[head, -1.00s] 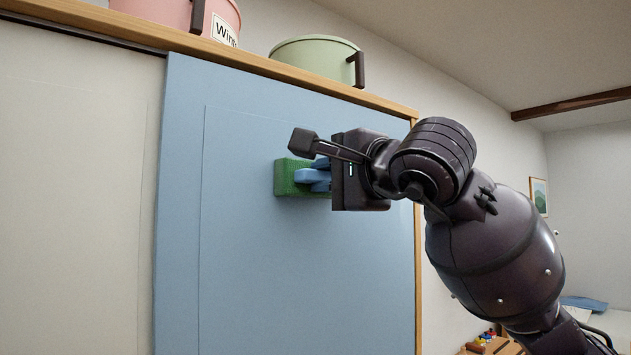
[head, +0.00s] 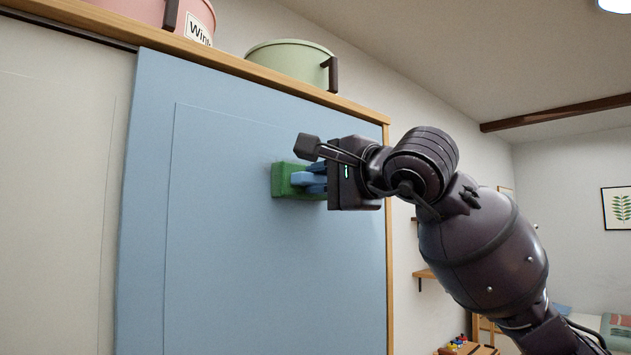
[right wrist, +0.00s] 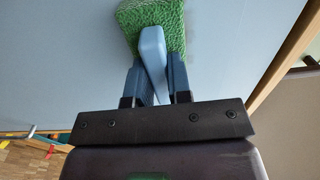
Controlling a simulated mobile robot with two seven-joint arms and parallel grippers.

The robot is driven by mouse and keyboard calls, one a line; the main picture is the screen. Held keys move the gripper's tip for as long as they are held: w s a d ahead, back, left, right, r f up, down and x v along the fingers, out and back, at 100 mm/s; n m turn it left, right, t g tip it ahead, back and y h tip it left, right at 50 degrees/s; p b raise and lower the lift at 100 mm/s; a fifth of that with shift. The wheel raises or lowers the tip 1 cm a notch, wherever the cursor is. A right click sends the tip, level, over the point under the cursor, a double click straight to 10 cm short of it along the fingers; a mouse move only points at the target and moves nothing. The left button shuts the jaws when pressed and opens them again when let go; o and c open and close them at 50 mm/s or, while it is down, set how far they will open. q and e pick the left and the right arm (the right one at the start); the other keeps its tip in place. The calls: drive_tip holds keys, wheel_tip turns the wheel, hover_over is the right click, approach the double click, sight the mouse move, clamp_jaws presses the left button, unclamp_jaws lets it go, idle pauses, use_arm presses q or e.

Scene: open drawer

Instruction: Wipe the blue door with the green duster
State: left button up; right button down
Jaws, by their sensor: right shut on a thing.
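The blue door (head: 225,260) is a tall flat panel on the front of a wooden-framed cabinet. The green duster (head: 283,180) is a green block with a light-blue handle, at the upper right part of the door. My right gripper (head: 318,180) is shut on its handle. In the right wrist view the duster's green textured pad (right wrist: 176,22) lies at or very near the door surface (right wrist: 60,60), and the handle (right wrist: 152,60) sits between the fingers. Whether the whole pad touches the door is hidden. My left gripper is not in view.
A cream door panel (head: 55,200) is left of the blue door. A pink bin (head: 150,12) and a green bin (head: 285,65) stand on the cabinet top. The cabinet's wooden right edge (head: 386,150) is beside my right arm. A wall shelf (head: 427,274) is beyond it.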

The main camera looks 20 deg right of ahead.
drive_tip(key=shift+w+d+b, duration=0.15)
drive_tip(key=shift+w+d, duration=0.15)
drive_tip(key=shift+d, duration=0.45)
drive_tip(key=shift+w+d+b, duration=0.15)
drive_tip(key=shift+w+d, duration=0.1)
drive_tip(key=shift+d, duration=0.5)
drive_tip(key=d, duration=0.1)
drive_tip(key=w+d, duration=0.1)
drive_tip(key=d, duration=0.1)
drive_tip(key=shift+d+b, duration=0.1)
drive_tip(key=shift+b, duration=0.25)
drive_tip(key=shift+s+a, duration=0.3)
drive_tip(key=shift+a, duration=0.6)
drive_tip(key=shift+s+a, duration=0.3)
drive_tip(key=shift+a, duration=0.6)
